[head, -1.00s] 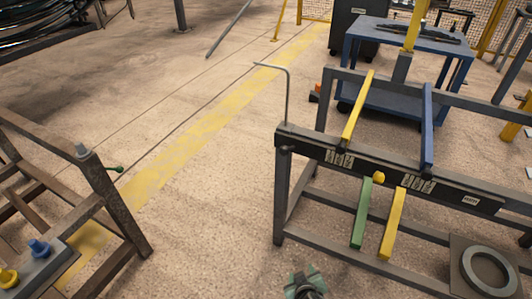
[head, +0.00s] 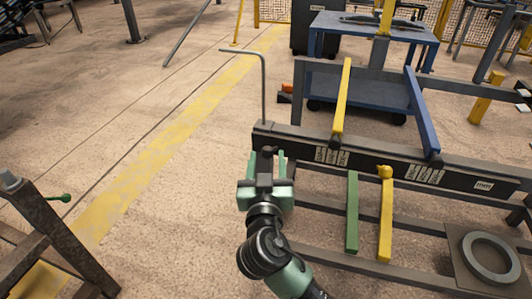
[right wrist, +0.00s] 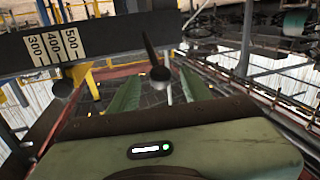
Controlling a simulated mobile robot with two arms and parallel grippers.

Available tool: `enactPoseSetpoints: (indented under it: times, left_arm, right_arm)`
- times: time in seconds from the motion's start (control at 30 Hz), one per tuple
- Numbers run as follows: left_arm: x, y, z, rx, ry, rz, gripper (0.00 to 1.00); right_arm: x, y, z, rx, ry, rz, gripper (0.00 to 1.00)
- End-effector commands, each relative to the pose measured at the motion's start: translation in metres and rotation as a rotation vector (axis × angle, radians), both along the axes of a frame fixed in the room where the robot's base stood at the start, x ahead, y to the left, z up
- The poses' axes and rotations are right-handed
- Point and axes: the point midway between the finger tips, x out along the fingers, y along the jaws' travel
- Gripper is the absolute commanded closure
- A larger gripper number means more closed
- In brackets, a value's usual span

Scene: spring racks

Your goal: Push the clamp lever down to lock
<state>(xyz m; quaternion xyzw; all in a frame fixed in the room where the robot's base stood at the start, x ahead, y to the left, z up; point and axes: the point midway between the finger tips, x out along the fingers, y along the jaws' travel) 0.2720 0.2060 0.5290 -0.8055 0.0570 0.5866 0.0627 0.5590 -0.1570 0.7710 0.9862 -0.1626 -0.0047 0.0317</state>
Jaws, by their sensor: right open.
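A dark lever with a round ball end (right wrist: 158,66) shows in the right wrist view, between my green fingers. It looks like the clamp lever and points upward in that picture. In the head view my gripper mostly hides it at the left end of the rack's dark rail (head: 390,163). My right gripper (head: 267,156) is open in front of that rail end, with its fingers apart; it also shows in the right wrist view (right wrist: 161,77). I cannot tell whether it touches the lever. My left gripper is not in view.
A bent grey rod (head: 264,90) rises at the rail's left end. A brown frame (head: 62,232) stands at left. The floor between is clear.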

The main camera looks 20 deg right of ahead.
Motion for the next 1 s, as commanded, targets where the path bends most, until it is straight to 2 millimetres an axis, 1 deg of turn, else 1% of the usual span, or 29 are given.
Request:
enactPoseSetpoints:
  times: [0.03,0.1,0.2,0.33,0.53,0.57,0.6,0.67,0.7,1.0]
  left_arm:
    - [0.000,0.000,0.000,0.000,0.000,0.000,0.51]
    - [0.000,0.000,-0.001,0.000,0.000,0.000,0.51]
    - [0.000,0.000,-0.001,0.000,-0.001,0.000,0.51]
    - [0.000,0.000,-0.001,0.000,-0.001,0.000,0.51]
    - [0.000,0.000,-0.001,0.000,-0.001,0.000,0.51]
    - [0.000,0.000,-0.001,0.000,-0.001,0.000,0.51]
    - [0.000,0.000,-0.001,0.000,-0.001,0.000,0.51]
    - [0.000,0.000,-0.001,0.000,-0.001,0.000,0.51]
    - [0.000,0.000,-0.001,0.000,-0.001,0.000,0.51]
    - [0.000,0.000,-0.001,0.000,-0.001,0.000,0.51]
  right_arm:
    - [0.008,-0.003,0.000,-0.004,-0.002,-0.002,0.52]
    - [0.016,-0.006,0.000,-0.003,-0.001,0.000,0.52]
    - [0.023,-0.008,0.000,-0.002,0.000,0.000,0.52]
    - [0.027,-0.009,-0.001,0.000,0.002,0.001,0.52]
    - [0.027,-0.009,-0.001,0.000,0.002,0.001,0.52]
    - [0.027,-0.009,-0.001,0.000,0.002,0.001,0.60]
    - [0.027,-0.009,-0.001,0.000,0.002,0.001,0.71]
    - [0.027,-0.009,-0.001,0.000,0.002,0.001,0.88]
    - [0.027,-0.009,-0.001,0.000,0.002,0.001,0.99]
    - [0.027,-0.009,-0.001,0.000,0.002,0.001,1.00]
